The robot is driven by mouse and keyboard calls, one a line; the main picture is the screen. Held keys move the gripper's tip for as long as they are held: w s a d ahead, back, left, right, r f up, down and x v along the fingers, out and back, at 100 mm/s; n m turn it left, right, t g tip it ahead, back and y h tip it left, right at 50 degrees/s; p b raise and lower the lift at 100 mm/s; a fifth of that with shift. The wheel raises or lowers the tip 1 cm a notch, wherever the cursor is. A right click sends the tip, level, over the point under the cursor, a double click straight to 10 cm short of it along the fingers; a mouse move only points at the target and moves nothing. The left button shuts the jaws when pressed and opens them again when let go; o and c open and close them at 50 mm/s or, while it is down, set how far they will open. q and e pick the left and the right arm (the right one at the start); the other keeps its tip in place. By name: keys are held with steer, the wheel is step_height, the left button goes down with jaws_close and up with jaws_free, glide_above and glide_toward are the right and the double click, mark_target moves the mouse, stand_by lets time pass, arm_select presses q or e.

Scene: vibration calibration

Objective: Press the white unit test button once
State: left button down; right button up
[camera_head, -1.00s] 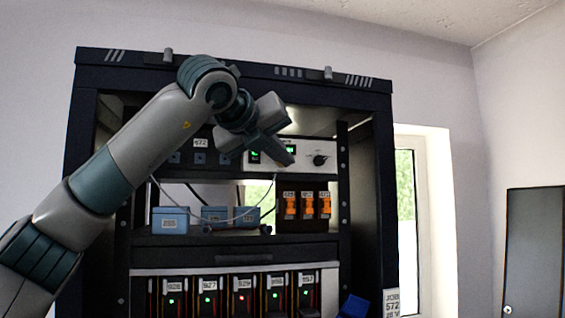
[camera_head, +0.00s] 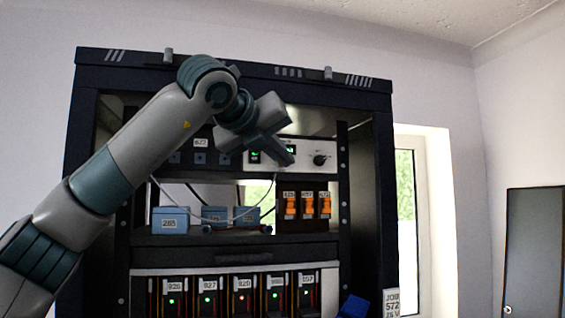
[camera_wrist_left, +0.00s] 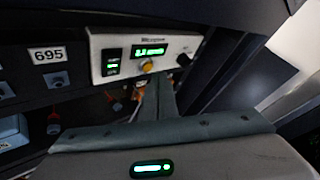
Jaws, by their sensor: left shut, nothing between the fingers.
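The white unit (camera_head: 308,147) sits in the upper bay of the dark rack, partly covered by my left gripper in the head view. In the left wrist view the white unit (camera_wrist_left: 173,44) shows a green-lit display (camera_wrist_left: 149,51), a green-lit switch (camera_wrist_left: 113,62), a black knob (camera_wrist_left: 184,60) and a round yellow button (camera_wrist_left: 147,66) below the display. My left gripper (camera_head: 287,156) is shut and empty, its fingertips (camera_wrist_left: 158,79) just in front of the unit near the yellow button. I cannot tell whether they touch it. The button is hidden in the head view. My right gripper is not in view.
Blue boxes (camera_head: 170,220) with thin cables stand on the shelf below. Orange switches (camera_head: 308,205) are to their right. Several lit modules (camera_head: 207,297) line the lower bay. The rack's right post (camera_head: 383,200) borders the bay.

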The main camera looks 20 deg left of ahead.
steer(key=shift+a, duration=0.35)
arm_select(q)
steer(key=shift+w+a, duration=0.2)
steer(key=shift+w, duration=0.1)
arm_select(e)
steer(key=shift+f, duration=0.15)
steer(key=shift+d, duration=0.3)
arm_select(q)
steer(key=shift+w+a, duration=0.2)
steer(key=shift+w, duration=0.05)
stand_by(0.5)
steer(key=shift+w, duration=0.1)
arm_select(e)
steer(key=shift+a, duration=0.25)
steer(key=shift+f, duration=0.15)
arm_select(q)
steer(key=shift+s+d+b, duration=0.4)
steer(key=shift+s+b, duration=0.25)
steer(key=shift+b, duration=0.1)
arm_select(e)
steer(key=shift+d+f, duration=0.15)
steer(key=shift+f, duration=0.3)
